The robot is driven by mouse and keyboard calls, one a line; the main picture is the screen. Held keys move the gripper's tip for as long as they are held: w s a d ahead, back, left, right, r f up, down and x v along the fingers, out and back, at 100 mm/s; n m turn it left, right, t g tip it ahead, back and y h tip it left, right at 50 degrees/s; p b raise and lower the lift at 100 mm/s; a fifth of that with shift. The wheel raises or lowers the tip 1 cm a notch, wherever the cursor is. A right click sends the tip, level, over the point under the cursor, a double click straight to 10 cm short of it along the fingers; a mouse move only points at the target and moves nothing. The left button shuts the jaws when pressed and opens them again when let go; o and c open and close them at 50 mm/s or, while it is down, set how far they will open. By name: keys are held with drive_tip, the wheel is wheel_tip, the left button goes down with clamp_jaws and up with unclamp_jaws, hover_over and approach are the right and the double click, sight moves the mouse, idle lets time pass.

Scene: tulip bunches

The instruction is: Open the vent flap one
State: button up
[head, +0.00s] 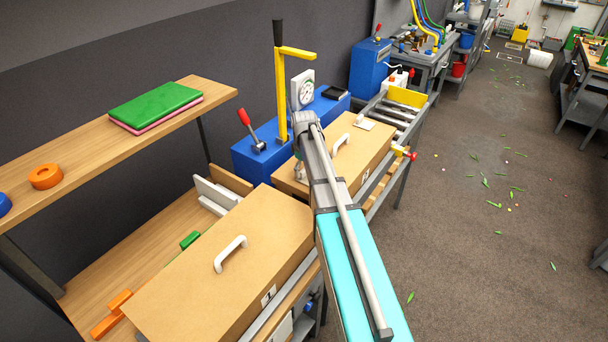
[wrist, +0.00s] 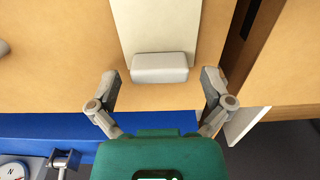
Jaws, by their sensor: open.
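In the wrist view a white flap (wrist: 155,28) lies on the tan box lid (wrist: 60,70), with a thick raised white lip (wrist: 160,68) at its lower end. My gripper (wrist: 161,84) is open, with one finger on each side of the lip and none clearly touching it. In the head view the far tan box (head: 357,152) has a white handle (head: 341,143) and a small white flap (head: 362,122) at its far end. My arm crosses that box's near end and hides most of my gripper. I cannot read a number on either flap.
A near tan box (head: 210,275) with a white handle (head: 230,254) stands in front. A blue unit (head: 262,150) with a yellow post, red-knobbed lever (head: 245,118) and dial gauge (head: 307,92) runs along the wall side. The aisle floor (head: 480,250) at right is open, with scattered leaves.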

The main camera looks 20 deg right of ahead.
drive_tip(key=shift+f, duration=0.3)
drive_tip(key=c, duration=1.3)
